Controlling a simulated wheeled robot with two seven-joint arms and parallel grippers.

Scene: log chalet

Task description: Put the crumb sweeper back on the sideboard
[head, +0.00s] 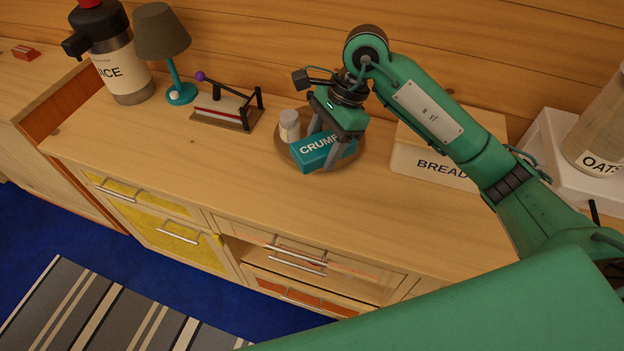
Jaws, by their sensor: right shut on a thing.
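A teal box (311,153), its label starting "CRUM" and partly covered by a finger, is the only thing I see that fits the crumb sweeper. My right gripper (326,150) points down and is shut on this box. The box is over a round brown tray (352,160) on the wooden sideboard (220,170). I cannot tell whether it touches the tray. My left gripper is out of view.
A small white-grey jar (289,126) stands right beside the box. A bread bin (428,165) is to the right, with an oats jar (598,140) beyond. A slicer-like stand (228,110), lamp (163,38) and juice jug (118,65) are left. The sideboard's front is clear.

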